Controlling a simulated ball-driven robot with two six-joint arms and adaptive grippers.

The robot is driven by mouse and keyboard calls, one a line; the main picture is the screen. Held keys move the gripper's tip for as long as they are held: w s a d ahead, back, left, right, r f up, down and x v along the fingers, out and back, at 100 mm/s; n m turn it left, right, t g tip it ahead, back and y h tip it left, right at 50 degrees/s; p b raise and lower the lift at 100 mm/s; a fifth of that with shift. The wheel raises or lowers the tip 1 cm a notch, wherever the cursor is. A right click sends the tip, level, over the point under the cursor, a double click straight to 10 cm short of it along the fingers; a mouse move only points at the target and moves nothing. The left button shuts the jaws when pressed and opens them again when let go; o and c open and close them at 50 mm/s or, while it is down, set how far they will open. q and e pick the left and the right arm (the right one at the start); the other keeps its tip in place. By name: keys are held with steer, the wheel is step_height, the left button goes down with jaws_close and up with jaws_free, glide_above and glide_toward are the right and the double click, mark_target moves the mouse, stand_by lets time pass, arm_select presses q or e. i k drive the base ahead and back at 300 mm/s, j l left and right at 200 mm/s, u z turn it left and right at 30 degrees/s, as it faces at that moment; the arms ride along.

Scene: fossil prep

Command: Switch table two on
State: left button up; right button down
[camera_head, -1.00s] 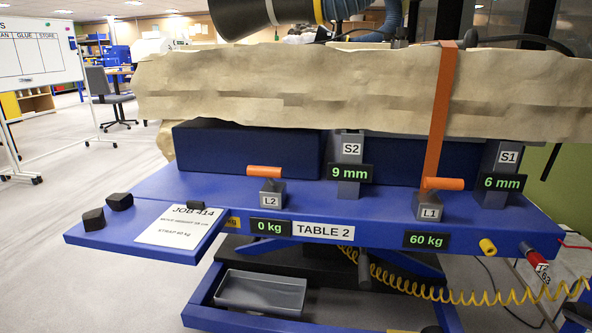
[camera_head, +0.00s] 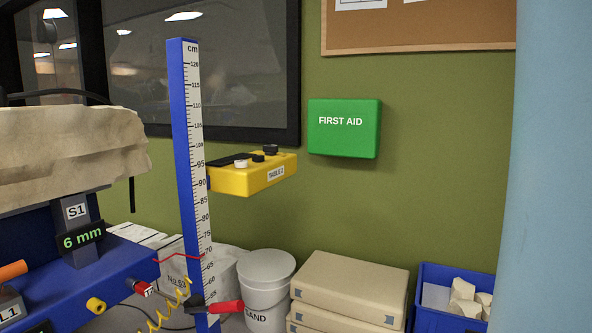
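Table two (camera_head: 110,275) is the blue table at the left edge, carrying the S1 post (camera_head: 78,235) with a "6 mm" display and part of the large tan block (camera_head: 65,155). A yellow control box (camera_head: 250,180) labelled "TABLE 2" sits beside the blue centimetre post (camera_head: 178,150), near the 90 mark. On its top are a white button (camera_head: 241,163) and dark knobs or buttons. I cannot tell whether it is on. Neither of my grippers is in view.
A red-handled clamp (camera_head: 226,306) is low on the post. A sand bucket (camera_head: 266,280), stacked tan cases (camera_head: 352,285) and a blue crate (camera_head: 428,285) of pale blocks stand below. A green first aid box (camera_head: 344,128) hangs on the wall. A pale blue surface (camera_head: 555,160) blocks the right edge.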

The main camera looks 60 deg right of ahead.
mark_target(269, 149)
steer(key=z, duration=1.6)
steer(key=i+l+u, duration=0.2)
steer(key=i, duration=0.4)
